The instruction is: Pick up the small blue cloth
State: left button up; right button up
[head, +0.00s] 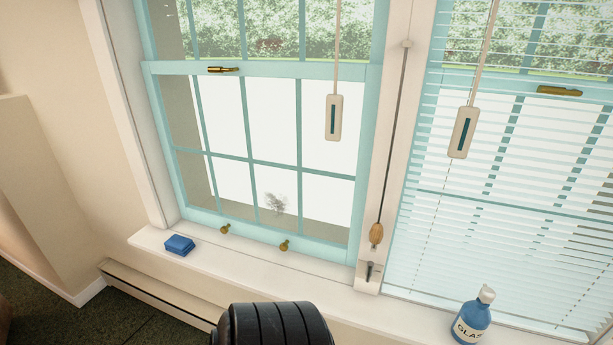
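The small blue cloth (179,245) looks like a compact, folded blue block. It lies on the left end of the white window sill (148,236), below the left window. Neither of my grippers shows in the head view. A dark, ribbed rounded form at the bottom middle seems to be part of my own arm; it is apart from the cloth, to its right and lower in the picture.
A blue bottle (473,318) with a white cap and a label stands on the sill at the right. A baseboard heater (160,292) runs below the sill. Blinds (510,200) cover the right window. Two pull handles (333,118) hang on cords. The sill beside the cloth is clear.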

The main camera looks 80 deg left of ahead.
aim_at(178, 244)
jog(key=u, duration=3.45)
